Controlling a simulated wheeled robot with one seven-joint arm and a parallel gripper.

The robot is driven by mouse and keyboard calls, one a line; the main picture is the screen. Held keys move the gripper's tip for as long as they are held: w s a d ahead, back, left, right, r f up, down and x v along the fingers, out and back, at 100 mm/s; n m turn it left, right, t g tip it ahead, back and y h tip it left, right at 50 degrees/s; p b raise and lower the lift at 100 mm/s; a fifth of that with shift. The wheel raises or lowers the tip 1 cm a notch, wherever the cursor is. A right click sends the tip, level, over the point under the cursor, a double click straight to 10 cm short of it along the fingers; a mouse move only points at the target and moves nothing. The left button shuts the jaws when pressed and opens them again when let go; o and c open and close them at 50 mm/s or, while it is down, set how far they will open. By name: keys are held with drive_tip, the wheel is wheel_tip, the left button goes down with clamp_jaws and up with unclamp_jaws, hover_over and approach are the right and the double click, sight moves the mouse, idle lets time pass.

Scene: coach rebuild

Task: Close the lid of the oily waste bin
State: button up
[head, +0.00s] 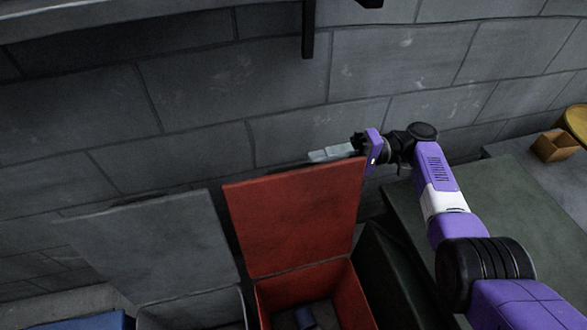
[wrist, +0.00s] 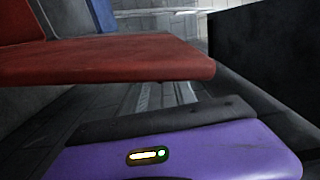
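A red bin (head: 318,283) stands at the bottom middle of the head view. Its red lid (head: 297,215) is open and stands up, leaning back toward the wall. The lid's edge also crosses the wrist view (wrist: 110,62). No label shows, so I cannot confirm which bin is the oily waste bin. My gripper (head: 330,153) is at the lid's top right corner, with pale fingers pointing left along the back of the upper edge. Whether it touches the lid is unclear. The finger gap cannot be made out in either view.
A grey bin (head: 203,308) with its grey lid (head: 152,248) up stands left of the red one. A blue object (head: 92,321) is at the lower left. A dark object lies inside the red bin. At right are a green-grey surface (head: 520,215) and a brown box (head: 555,146). A block wall rises behind.

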sight(292, 168)
drive_tip(key=p+x, duration=0.1)
drive_tip(key=x, duration=0.5)
drive_tip(key=shift+a+p, duration=0.25)
drive_tip(key=shift+p, duration=0.15)
clamp_jaws()
drive_tip(key=shift+s+f, duration=0.1)
drive_tip(key=shift+f, duration=0.05)
idle(0.9)
